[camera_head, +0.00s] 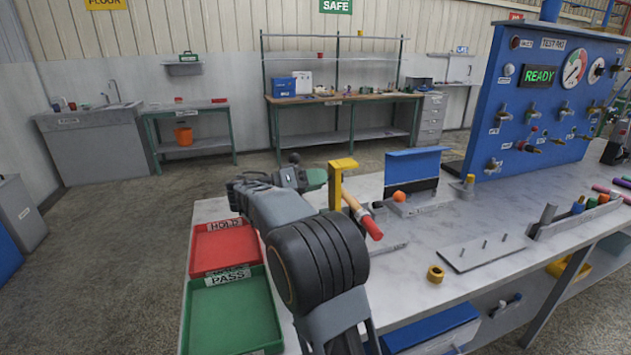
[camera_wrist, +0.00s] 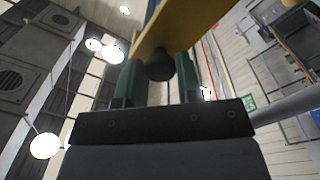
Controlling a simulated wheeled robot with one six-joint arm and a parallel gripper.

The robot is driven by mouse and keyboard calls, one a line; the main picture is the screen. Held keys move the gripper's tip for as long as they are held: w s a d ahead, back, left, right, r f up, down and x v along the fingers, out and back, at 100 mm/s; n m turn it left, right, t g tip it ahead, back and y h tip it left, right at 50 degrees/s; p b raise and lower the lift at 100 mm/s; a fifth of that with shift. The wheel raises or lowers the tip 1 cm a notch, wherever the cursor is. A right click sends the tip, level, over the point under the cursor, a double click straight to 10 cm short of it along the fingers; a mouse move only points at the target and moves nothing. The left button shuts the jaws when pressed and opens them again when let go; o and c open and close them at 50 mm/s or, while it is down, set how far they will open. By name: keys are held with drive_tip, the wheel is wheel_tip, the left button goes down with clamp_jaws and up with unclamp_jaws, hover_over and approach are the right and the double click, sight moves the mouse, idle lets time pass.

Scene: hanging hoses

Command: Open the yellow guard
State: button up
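The yellow guard (camera_head: 336,188) stands upright near the table's left part in the head view, with a short top piece bent to the right. In the wrist view its yellow face (camera_wrist: 188,24) fills the top middle. A dark round knob (camera_wrist: 159,66) shows against it, between my green fingers. In the wrist view my gripper (camera_wrist: 158,82) is open, with a gap on each side of the knob. Whether a finger touches the guard cannot be told.
A blue panel (camera_head: 412,166) and orange ball (camera_head: 399,196) are further right. Red (camera_head: 226,247) and green (camera_head: 232,314) trays lie left. The blue test panel (camera_head: 540,100) stands at the right.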

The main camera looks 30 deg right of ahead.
drive_tip(key=o, duration=0.4)
drive_tip(key=shift+a, duration=0.1)
drive_tip(key=p+v, duration=0.2)
drive_tip(key=v, duration=1.1)
drive_tip(key=shift+w+a, duration=0.1)
drive_tip(key=shift+a, duration=0.2)
